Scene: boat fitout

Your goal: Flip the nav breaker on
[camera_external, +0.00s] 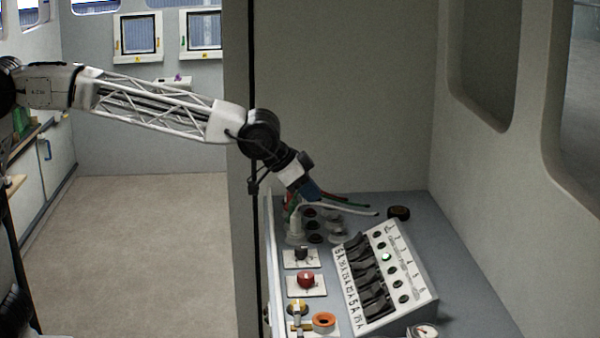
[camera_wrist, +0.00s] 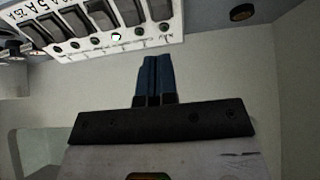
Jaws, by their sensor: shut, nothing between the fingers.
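The breaker panel (camera_external: 414,290) is a sloped white box with a row of black rocker switches (camera_external: 366,280) and a column of small round lamps beside numbers. One lamp (camera_external: 386,257), third from the far end, glows green; the others are dark. The panel (camera_wrist: 125,45) also shows at the top of the wrist view, with the lit lamp (camera_wrist: 116,37). I cannot read which breaker is nav. My gripper (camera_external: 314,196) is beyond the panel's far left end, above the console. In the wrist view its blue fingers (camera_wrist: 153,62) are together and empty, with no visible contact with a switch.
A red knob (camera_external: 306,280), a black knob (camera_external: 301,253) and an orange ring (camera_external: 323,321) sit left of the panel. A round black object (camera_external: 399,213) is at the back. A gauge (camera_external: 426,331) is at the front.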

